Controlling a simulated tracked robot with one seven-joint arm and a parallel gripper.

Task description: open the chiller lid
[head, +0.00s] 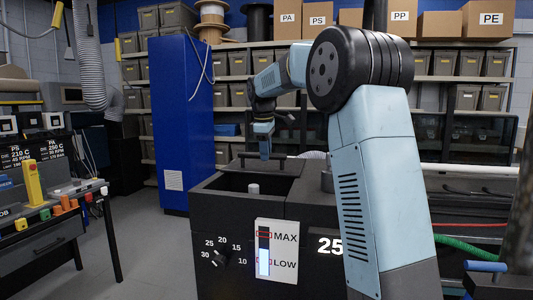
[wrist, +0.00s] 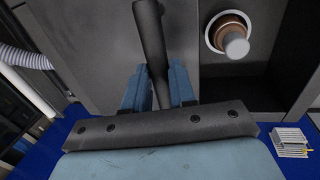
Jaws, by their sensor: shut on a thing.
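The chiller (head: 222,215) is a dark box with a dial, a MAX/LOW level gauge and a display reading 25. Its lid (head: 285,168) is a dark panel on top with a black bar handle (wrist: 150,35). Part of the top opening is uncovered, with a pale round stub (head: 254,189) in it; it also shows in the wrist view (wrist: 235,42). My gripper (head: 265,154) is over the lid handle. In the wrist view my gripper (wrist: 158,82) has its two blue fingers closed on either side of the bar.
A tall blue cabinet (head: 183,120) stands behind left of the chiller. Shelves of grey bins (head: 468,63) line the back wall. A workbench with controls (head: 50,200) is at left. Clear floor (head: 150,250) lies between the bench and chiller. A green hose (head: 468,246) is at right.

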